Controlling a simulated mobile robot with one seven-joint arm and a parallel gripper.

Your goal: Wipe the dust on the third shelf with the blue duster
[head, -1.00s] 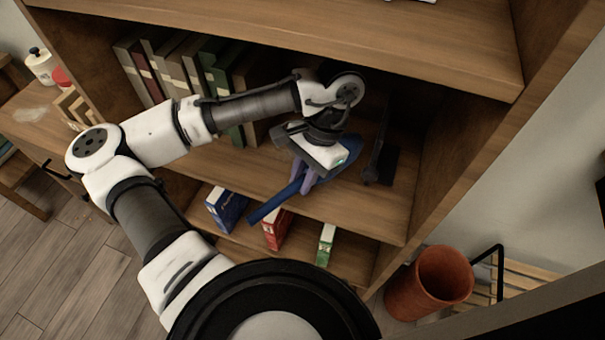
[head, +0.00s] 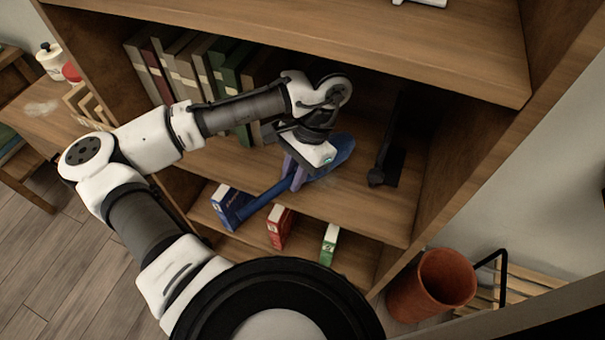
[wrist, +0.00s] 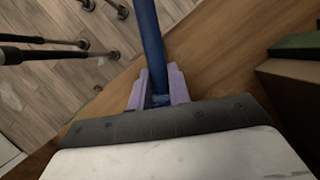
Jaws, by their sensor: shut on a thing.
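The blue duster (head: 342,152) is in my gripper (head: 297,178), in the middle of the shelf that holds the books. Its handle slants down to the left past the shelf's front edge, and its broad head is at the right, partly behind my gripper. In the wrist view the purple fingers (wrist: 158,90) are shut on the blue handle (wrist: 150,40). A faint greyish patch of dust (head: 335,183) shows on the shelf (head: 375,213) near the head. I cannot tell whether the head touches the board.
Several books (head: 190,70) stand on the left of this shelf. A black object (head: 388,160) stands to the right of the duster. Small boxes (head: 280,227) are on the shelf below. The upper shelf (head: 330,40) hangs over my wrist. A terracotta pot (head: 432,287) is at the lower right.

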